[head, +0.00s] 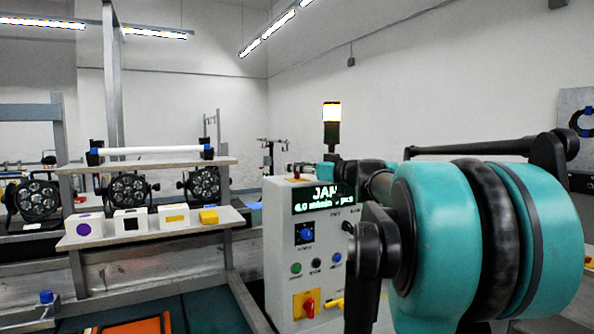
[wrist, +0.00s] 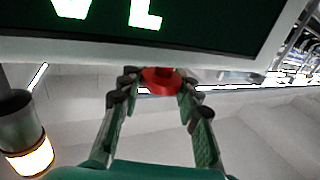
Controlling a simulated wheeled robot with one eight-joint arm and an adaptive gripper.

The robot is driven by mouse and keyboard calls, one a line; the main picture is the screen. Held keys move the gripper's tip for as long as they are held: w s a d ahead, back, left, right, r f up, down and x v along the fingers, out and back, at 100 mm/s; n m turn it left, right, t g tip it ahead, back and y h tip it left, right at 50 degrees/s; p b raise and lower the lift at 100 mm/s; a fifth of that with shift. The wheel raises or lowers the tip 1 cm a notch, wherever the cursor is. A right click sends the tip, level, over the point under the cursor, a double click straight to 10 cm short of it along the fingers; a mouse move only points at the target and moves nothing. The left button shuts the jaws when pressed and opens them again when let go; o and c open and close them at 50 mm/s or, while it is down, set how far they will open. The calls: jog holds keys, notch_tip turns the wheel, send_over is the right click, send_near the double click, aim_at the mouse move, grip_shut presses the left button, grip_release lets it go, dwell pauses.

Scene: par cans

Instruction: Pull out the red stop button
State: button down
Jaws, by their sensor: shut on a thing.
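The red stop button (wrist: 162,80) sits at the edge of the cabinet's top in the wrist view, which shows the cabinet upside down. In the head view only a small bit of dark red shows on top of the grey control cabinet (head: 277,230). My gripper (wrist: 160,87) has its two green fingers with black tips on either side of the button, shut on it. In the head view my gripper (head: 301,169) is small, just above the cabinet top, and its fingertips are hard to make out.
The cabinet front has a lit display (head: 325,198), a blue knob (head: 306,234), several small buttons and a red switch (head: 309,307) on a yellow plate. A lit signal lamp (head: 331,112) rises behind. A shelf (head: 150,235) with small boxes and par cans stands left.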

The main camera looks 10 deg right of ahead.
jog(key=c, duration=1)
grip_release()
jog(key=shift+r, duration=0.15)
jog(key=v, duration=1.2)
jog(key=shift+d, duration=0.15)
